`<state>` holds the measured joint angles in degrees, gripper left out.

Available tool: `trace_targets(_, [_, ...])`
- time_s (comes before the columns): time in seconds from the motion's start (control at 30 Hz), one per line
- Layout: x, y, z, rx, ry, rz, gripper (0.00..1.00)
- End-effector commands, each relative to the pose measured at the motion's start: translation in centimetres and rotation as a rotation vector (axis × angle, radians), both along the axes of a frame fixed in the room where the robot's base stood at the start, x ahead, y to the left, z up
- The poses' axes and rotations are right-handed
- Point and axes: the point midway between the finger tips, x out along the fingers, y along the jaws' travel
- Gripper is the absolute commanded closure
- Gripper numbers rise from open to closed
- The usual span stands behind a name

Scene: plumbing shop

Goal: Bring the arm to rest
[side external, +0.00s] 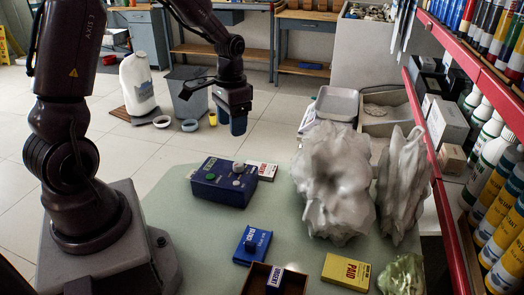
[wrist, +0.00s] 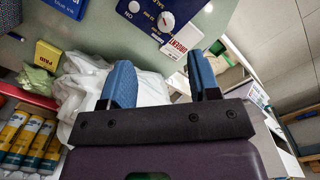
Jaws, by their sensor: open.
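My gripper (side external: 238,122) hangs in the air above the far edge of the green table (side external: 180,222), behind the blue control box as seen in the side external view. Its blue fingers point down. In the wrist view the two blue fingers of my gripper (wrist: 163,82) stand wide apart with nothing held between them. It touches nothing that I can see.
On the table are a blue control box (side external: 224,182), white crumpled masses (side external: 335,185), a blue stamp block (side external: 252,246), a yellow PAID block (side external: 346,271) and a brown tray (side external: 258,280). A red-edged shelf (side external: 440,180) with bottles stands at right.

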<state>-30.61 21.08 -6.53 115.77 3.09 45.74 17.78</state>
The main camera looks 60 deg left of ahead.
Motion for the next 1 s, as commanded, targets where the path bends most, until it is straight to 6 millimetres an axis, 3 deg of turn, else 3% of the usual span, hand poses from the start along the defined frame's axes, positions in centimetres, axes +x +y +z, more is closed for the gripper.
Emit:
trace_targets(0.27, [-4.2,-4.8,6.2,0.052,-0.072,0.104,0.44])
trace_targets(0.5, [-8.5,-10.1,11.4,0.073,-0.252,0.085,0.44])
trace_targets(0.7, [-11.4,-13.2,14.2,0.053,-0.418,0.008,0.44])
trace_targets(1.0, [-12.3,-14.9,16.1,0.036,-0.531,-0.074,0.44])
